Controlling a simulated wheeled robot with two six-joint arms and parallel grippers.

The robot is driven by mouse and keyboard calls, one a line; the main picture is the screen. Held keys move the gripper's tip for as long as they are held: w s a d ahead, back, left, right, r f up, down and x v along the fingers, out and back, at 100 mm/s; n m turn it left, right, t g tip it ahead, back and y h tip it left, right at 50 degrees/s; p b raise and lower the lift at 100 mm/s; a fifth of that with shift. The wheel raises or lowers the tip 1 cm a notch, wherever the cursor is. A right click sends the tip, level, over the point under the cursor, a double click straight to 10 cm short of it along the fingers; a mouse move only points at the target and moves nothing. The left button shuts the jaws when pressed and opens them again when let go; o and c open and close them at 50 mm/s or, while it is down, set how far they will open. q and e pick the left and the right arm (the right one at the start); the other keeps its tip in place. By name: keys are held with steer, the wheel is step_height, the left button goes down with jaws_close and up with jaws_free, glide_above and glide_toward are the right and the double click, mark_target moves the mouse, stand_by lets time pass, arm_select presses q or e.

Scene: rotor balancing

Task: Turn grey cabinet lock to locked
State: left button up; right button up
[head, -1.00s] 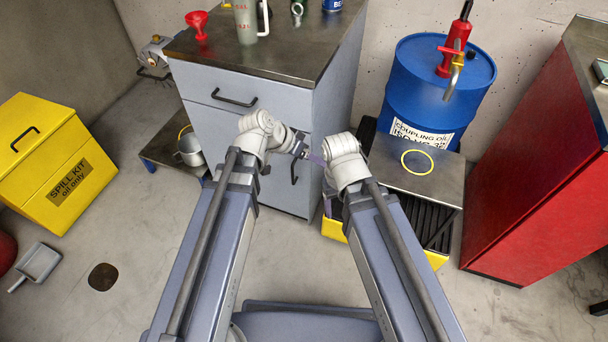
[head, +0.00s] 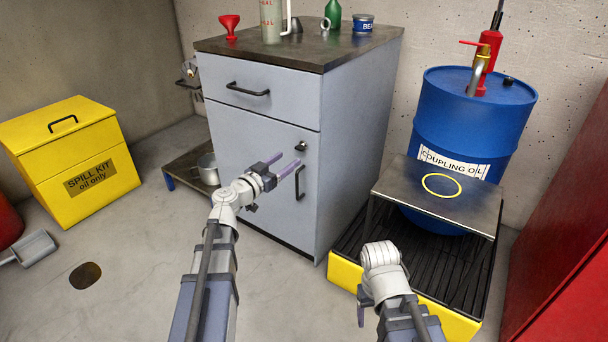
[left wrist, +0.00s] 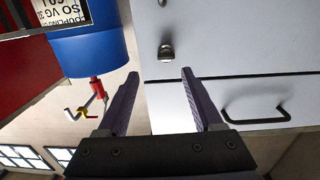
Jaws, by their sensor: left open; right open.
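The grey cabinet (head: 265,185) has a drawer above a door. Its lock (head: 300,147) is a small dark round knob near the door's upper right corner, above the door handle (head: 299,182). The lock (left wrist: 166,52) also shows in the left wrist view, ahead of the fingers; its exact turn is too small to tell. My left gripper (head: 290,158) is open and empty, its purple fingers pointing at the door just below the lock, apart from it. My right gripper (head: 361,316) is low at the front right, away from the cabinet, mostly hidden by its own wrist; it is open.
A metal stand (head: 470,205) with a yellow ring and a blue oil drum (head: 470,120) are right of the cabinet, over a yellow-edged grate (head: 345,272). A low shelf with a pot (head: 208,170) is to the left. A funnel, jug and cans stand on the cabinet top.

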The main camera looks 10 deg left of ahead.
mark_target(300, 148)
arm_select(q)
steer(key=shift+s+a+f, duration=0.1)
steer(key=shift+a+f, duration=0.1)
steer(key=shift+a, duration=0.25)
steer(key=x, duration=0.8)
steer(key=shift+a, duration=0.15)
jaws_close()
